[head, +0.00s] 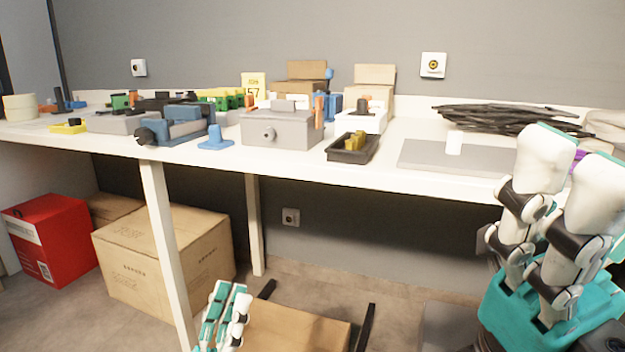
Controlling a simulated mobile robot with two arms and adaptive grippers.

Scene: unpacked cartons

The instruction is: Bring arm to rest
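My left gripper (230,290) shows at the bottom edge, left of the middle, in teal, white and black. It is below table height, and its fingers overlap in this view, so its opening cannot be judged. I see no object in it. My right gripper (575,165) stands at the right edge, large and close, with white fingertips pointing up, black joints and a teal base. It overlaps the table's right front edge in the picture. Its far side is partly cut off, so I cannot tell its opening.
The white table (300,170) carries a grey box (280,131), a black tray (353,148), a blue vise (183,125), a grey plate (425,157) and black rods (505,117). Cartons (165,255) and a red box (50,238) stand below. Another carton (295,330) lies beside my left gripper.

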